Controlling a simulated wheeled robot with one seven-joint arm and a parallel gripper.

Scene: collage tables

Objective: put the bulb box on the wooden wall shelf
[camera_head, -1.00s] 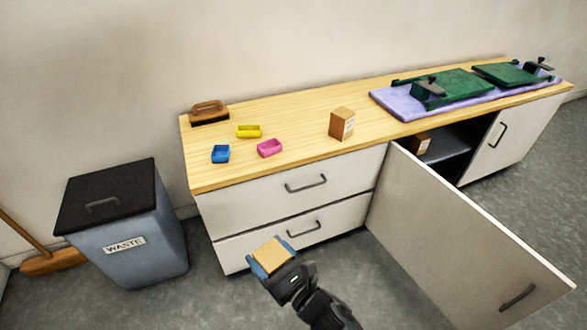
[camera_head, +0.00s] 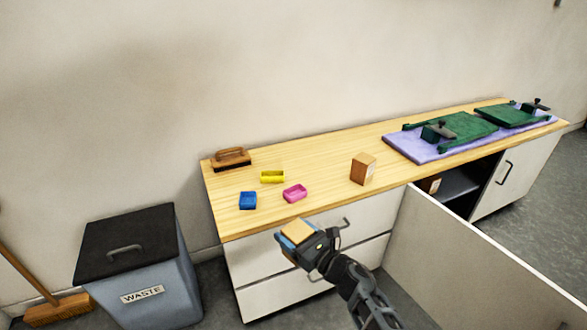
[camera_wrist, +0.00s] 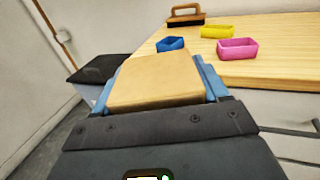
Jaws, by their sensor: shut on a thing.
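My gripper (camera_head: 299,237) is shut on a small tan cardboard box. The held box (camera_head: 297,232) is in front of the bench drawers in the head view. In the wrist view the box (camera_wrist: 155,82) sits between the blue fingers, with the bench top beyond it. Its label is not visible, so I cannot tell whether it is the bulb box. A similar brown box (camera_head: 363,169) stands upright on the bench top. Another brown box (camera_head: 434,185) shows partly inside the open cabinet. No wooden wall shelf is in view.
The open cabinet door (camera_head: 490,255) juts out at right. A waste bin (camera_head: 140,270) stands left.

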